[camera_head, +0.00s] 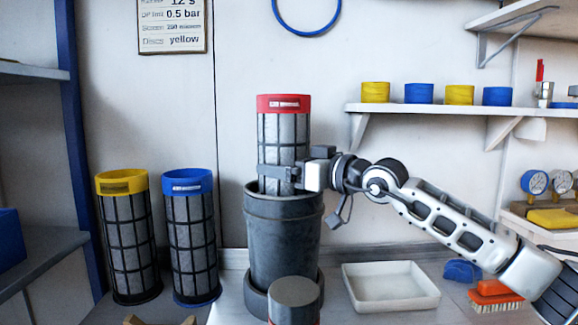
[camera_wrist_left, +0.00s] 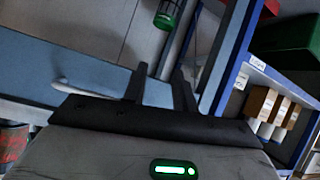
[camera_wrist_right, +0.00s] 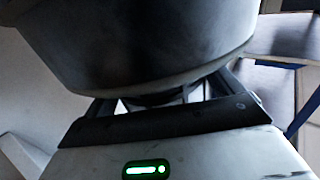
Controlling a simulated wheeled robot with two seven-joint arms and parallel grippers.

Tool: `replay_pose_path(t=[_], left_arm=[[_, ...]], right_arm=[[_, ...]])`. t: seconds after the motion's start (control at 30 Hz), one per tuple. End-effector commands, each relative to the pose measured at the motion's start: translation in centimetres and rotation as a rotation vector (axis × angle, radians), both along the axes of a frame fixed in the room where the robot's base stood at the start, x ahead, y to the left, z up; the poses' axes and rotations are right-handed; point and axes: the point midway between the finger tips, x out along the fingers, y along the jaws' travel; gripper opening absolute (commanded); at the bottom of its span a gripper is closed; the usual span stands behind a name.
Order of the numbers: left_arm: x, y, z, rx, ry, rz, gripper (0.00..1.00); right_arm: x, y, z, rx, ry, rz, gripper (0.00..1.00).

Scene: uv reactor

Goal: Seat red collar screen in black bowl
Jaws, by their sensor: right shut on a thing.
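The red collar screen (camera_head: 283,135) is an upright grey mesh cylinder with black ribs and a red top ring. The black bowl (camera_head: 284,245) is a tall dark vessel on the bench. The screen stands over the bowl's mouth, its lower end at the rim; how far inside is hidden. My right gripper (camera_head: 280,175) is shut on the screen's lower part, coming from the right, just above the rim. In the right wrist view a large dark rounded surface fills the top. My left gripper (camera_wrist_left: 160,88) shows only in its own wrist view, fingers apart and empty.
A yellow collar screen (camera_head: 128,240) and a blue collar screen (camera_head: 190,240) stand left of the bowl. A grey-topped cylinder (camera_head: 294,293) stands in front. A white tray (camera_head: 390,287) and an orange brush (camera_head: 495,297) lie to the right, below the arm.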

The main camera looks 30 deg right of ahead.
Motion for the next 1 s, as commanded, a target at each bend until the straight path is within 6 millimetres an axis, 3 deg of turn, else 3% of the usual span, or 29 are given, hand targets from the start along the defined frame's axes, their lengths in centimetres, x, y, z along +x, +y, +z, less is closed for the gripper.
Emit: replay_pose_path(t=[1.0], left_arm=[[0.1, -0.6, -2.7, -0.005, 0.05, -0.018, 0.28]], right_arm=[[0.0, 0.0, -1.5, 0.001, -0.004, 0.0, 0.58]])
